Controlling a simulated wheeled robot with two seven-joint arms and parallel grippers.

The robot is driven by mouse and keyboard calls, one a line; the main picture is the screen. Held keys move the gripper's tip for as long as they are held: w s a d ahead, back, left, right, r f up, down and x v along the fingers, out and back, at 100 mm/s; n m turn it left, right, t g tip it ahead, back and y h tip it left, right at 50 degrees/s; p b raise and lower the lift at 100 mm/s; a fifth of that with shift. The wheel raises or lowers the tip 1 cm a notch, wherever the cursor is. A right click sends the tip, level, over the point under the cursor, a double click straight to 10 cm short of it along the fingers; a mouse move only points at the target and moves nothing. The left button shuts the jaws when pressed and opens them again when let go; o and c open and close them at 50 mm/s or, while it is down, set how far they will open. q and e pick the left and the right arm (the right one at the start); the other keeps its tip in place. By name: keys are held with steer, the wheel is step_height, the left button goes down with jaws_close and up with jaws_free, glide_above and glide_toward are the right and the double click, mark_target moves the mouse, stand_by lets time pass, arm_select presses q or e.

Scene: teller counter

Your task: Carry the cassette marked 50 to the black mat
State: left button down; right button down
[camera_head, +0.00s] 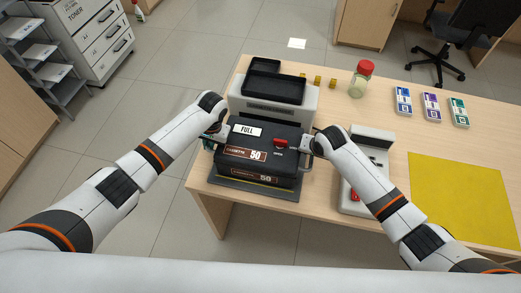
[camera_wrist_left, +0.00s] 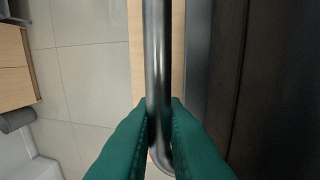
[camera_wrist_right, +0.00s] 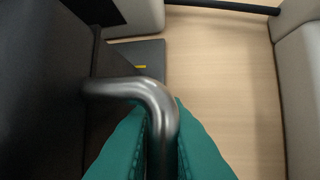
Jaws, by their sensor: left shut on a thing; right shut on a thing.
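The black cassette (camera_head: 265,138) has a "FULL" label on top and brown labels marked 50. It is at the front left of the counter, over the dark mat (camera_head: 240,189), whose front edge shows below it. I cannot tell whether it touches the mat. My left gripper (camera_head: 217,139) is shut on the metal handle on its left side; the bar runs between the green fingers in the left wrist view (camera_wrist_left: 159,105). My right gripper (camera_head: 307,145) is shut on the right handle, also between green fingers in the right wrist view (camera_wrist_right: 162,108). The cassette hides most of the mat.
A pale machine with black trays (camera_head: 275,88) stands right behind the cassette. A second pale device (camera_head: 372,145) is right of my right gripper. A red-lidded jar (camera_head: 361,80), several banknote packs (camera_head: 432,105) and a yellow mat (camera_head: 460,195) lie further right.

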arm_select(q)
steer(key=shift+w+r, duration=0.1)
steer(key=shift+r, duration=0.1)
arm_select(e)
steer(key=shift+w+r, duration=0.1)
steer(key=shift+r, duration=0.1)
